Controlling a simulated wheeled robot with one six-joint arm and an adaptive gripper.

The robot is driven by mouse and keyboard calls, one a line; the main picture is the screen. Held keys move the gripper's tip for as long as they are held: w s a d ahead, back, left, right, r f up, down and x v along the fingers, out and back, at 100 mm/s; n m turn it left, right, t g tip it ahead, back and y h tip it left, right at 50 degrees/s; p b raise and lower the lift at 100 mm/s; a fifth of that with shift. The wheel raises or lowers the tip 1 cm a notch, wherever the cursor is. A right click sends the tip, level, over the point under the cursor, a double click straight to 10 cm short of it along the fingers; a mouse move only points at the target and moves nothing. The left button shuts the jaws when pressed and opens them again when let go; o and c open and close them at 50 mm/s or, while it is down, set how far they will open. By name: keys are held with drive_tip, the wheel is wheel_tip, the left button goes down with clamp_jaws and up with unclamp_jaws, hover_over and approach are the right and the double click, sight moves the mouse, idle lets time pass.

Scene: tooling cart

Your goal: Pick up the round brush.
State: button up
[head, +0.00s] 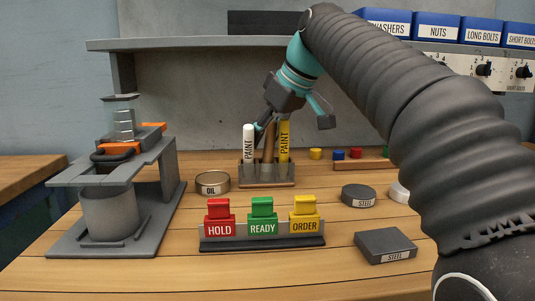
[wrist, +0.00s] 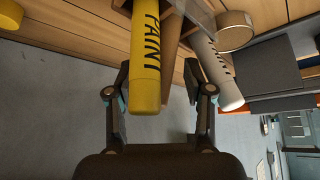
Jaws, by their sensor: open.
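A brown handle (head: 268,147), which looks like the round brush, stands upright in a brown holder (head: 267,184) between a white PAINT marker (head: 248,145) and a yellow PAINT marker (head: 284,143). My gripper (head: 292,115) is open and tilted above the holder, its fingers close to the marker tops. In the wrist view, the yellow marker (wrist: 146,62) shows between the fingers of my gripper (wrist: 158,72), and the white marker (wrist: 219,72) is to the right. The handle is mostly hidden there, and I cannot tell its head. Nothing appears held.
An OIL tin (head: 212,183) stands left of the holder. HOLD, READY and ORDER blocks stand on a rack (head: 262,242) in front. A grey press (head: 115,190) is at left; steel pieces (head: 386,246) lie right. A shelf (head: 200,44) runs behind.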

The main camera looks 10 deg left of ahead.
clamp_jaws()
drive_tip(key=shift+r, duration=0.2)
idle(0.3)
drive_tip(key=s+d+r+p, duration=0.1)
drive_tip(key=s+d+r, duration=0.6)
drive_tip(key=s+r, duration=0.2)
drive_tip(key=shift+s+r, duration=0.2)
drive_tip(key=shift+r, duration=0.7)
